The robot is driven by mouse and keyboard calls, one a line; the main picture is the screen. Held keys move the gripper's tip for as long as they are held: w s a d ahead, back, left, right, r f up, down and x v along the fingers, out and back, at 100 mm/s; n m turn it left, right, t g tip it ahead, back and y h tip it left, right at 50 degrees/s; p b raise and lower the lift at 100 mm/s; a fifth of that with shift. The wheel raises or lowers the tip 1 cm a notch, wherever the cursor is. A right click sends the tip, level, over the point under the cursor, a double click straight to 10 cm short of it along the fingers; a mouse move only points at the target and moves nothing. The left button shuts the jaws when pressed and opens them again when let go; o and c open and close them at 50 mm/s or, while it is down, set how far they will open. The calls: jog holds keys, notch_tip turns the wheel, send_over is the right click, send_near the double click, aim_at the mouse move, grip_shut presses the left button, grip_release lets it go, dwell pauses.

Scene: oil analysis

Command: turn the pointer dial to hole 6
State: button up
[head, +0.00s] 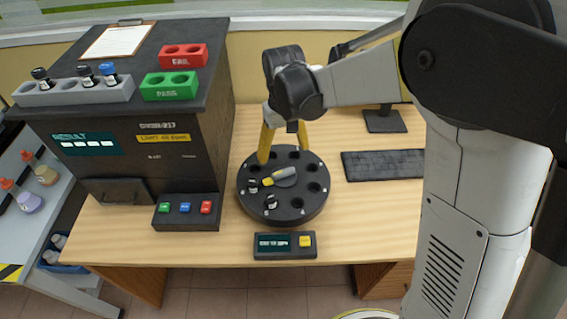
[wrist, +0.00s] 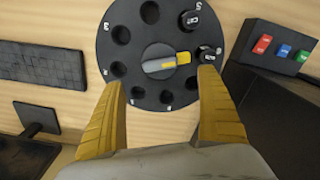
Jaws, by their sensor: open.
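The pointer dial is a grey knob (head: 285,175) with a yellow tip, at the centre of a round black disc (head: 290,214) with several holes. In the wrist view the dial (wrist: 156,66) has its yellow tip to the right, aimed roughly at a hole holding a black-capped vial (wrist: 209,54). A second vial (wrist: 190,21) sits in a neighbouring hole. The hole numbers are too small to read surely. My gripper (head: 284,152) is open and empty, its yellow fingers above the disc's far side; in the wrist view its fingertips (wrist: 160,77) are spread, apart from the dial.
A small display box with a yellow button (head: 285,245) stands in front of the disc. A three-button panel (head: 187,211) and a dark analyser (head: 155,135) are to the left. A keyboard (head: 383,164) lies to the right. Bare table separates keyboard and disc.

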jog(key=shift+r, duration=1.55)
jog(key=s+d+r+m+t, duration=0.2)
jog(key=s+d+r+t, duration=0.1)
jog(key=s+d, duration=0.4)
jog(key=s+d+r+m+t, duration=0.2)
jog(key=s+d+r+t, duration=0.2)
jog(key=s+d, duration=0.4)
jog(key=s+r, duration=0.1)
jog(key=s, duration=0.1)
jog(key=shift+s+d, duration=0.3)
jog(key=shift+r, duration=0.1)
